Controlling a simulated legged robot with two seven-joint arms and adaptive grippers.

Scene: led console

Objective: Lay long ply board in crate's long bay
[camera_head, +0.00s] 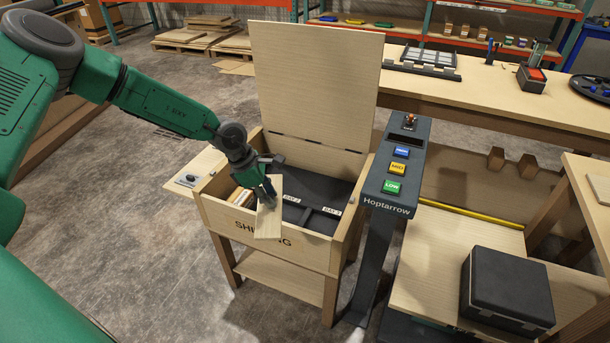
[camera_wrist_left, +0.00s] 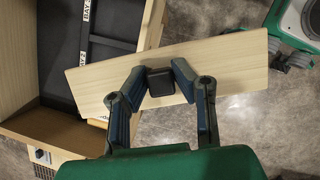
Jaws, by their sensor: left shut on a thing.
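The long ply board (camera_head: 269,213) is pale wood and hangs over the front edge of the crate (camera_head: 312,254), tilted in the head view. In the left wrist view the board (camera_wrist_left: 228,62) runs across the picture, with one end over the crate. My left gripper (camera_head: 270,189) is shut on the board; its fingers (camera_wrist_left: 160,84) show against it in the wrist view. The crate is open, its lid (camera_head: 312,85) standing up at the back. Inside are dark bays with labels, one reading BAY 2 (camera_head: 331,211); the board and gripper hide part of the interior. My right gripper does not show.
A console (camera_head: 391,175) with blue, yellow and green buttons stands right of the crate. A black box (camera_head: 508,287) sits on a low wooden surface at the right. A workbench (camera_head: 480,98) with trays and tools runs behind. Floor at the front left is clear.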

